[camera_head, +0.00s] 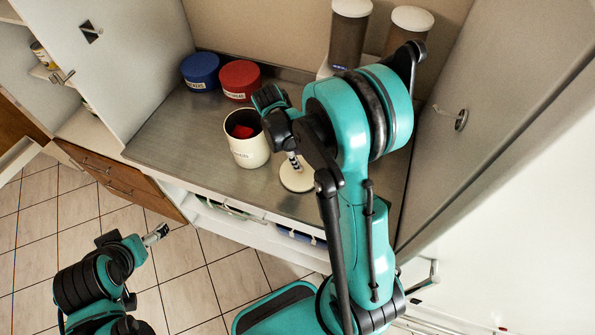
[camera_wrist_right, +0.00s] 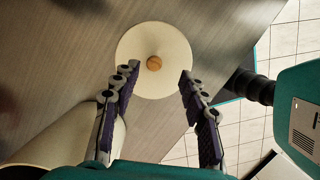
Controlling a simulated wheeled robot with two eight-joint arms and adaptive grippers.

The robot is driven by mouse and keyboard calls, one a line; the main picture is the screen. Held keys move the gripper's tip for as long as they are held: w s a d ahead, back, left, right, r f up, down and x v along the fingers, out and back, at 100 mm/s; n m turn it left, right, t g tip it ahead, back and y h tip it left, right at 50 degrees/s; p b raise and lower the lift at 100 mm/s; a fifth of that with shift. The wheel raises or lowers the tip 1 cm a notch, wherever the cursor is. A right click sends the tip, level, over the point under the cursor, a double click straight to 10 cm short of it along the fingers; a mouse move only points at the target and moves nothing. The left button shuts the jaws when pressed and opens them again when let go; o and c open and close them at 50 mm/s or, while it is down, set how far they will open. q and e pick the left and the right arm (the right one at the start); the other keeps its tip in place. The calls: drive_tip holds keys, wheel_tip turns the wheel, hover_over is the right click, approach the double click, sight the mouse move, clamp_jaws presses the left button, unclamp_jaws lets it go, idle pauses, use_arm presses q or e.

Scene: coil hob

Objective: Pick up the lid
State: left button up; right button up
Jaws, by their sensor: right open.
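The lid (camera_head: 297,180) is a round cream disc lying flat on the grey counter, right of an open cream canister (camera_head: 249,152). In the right wrist view the lid (camera_wrist_right: 155,35) shows a small wooden knob at its centre. My right gripper (camera_wrist_right: 160,70) is open, with one finger on either side of the knob in that view; whether it touches the lid cannot be told. In the head view the right gripper (camera_head: 294,162) is just above the lid and partly hides it. My left gripper (camera_head: 157,234) is over the floor, away from the counter.
A red item (camera_head: 243,131) shows inside the canister. A blue tin (camera_head: 200,72) and a red tin (camera_head: 240,80) stand at the back. Two white-topped dispensers (camera_head: 349,35) stand behind my right arm. An open cabinet door (camera_head: 105,60) flanks the counter at left.

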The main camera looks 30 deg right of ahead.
drive_tip(key=x, duration=0.4)
drive_tip(key=w+b+x, duration=0.1)
drive_tip(key=x, duration=0.1)
drive_tip(key=shift+a+f, duration=0.15)
drive_tip(key=shift+f, duration=0.05)
clamp_jaws()
